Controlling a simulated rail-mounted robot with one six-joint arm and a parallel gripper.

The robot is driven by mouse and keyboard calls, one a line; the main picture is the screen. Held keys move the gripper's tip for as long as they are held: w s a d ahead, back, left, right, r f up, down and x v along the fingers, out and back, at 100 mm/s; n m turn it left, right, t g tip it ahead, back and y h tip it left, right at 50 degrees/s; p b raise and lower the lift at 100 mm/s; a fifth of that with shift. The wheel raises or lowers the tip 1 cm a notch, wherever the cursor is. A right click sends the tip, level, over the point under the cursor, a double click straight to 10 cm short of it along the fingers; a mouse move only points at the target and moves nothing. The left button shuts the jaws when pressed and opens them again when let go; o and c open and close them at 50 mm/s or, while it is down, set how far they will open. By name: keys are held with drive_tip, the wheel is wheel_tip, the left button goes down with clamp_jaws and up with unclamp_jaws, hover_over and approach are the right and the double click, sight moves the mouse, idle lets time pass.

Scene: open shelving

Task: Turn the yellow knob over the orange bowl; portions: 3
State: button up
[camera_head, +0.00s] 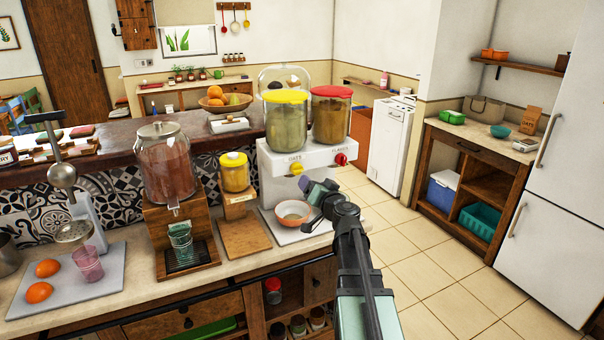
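A white dispenser (268,180) stands on the counter with two clear canisters on top, one with a yellow lid (285,97) and one with a red lid (331,91). The yellow knob (296,168) is on its front under the yellow-lidded canister, and a red knob (341,159) is to its right. The orange bowl (293,212) sits upright on the base below the yellow knob; its inside looks pale. My gripper (306,184) is just below and in front of the yellow knob, above the bowl. I cannot tell whether it touches the knob or how its fingers stand.
Left of the dispenser are a yellow-lidded jar (234,173) on a wooden stand and a glass drink dispenser (166,163). A grey board (70,280) with two oranges and a glass lies farther left. Open tiled floor (440,262) is to the right.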

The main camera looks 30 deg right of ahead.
sight(299, 170)
drive_tip(key=w+n, duration=0.2)
drive_tip(key=w, duration=0.1)
drive_tip(key=w+n, duration=0.2)
drive_tip(key=w, duration=0.2)
drive_tip(key=w+d+n, duration=0.1)
drive_tip(key=w+n, duration=0.1)
drive_tip(key=w, duration=0.2)
drive_tip(key=shift+d, duration=0.1)
drive_tip(key=shift+c, duration=0.4)
drive_tip(key=c, duration=0.8)
drive_tip(key=shift+s+m, duration=0.1)
drive_tip(key=shift+m, duration=0.2)
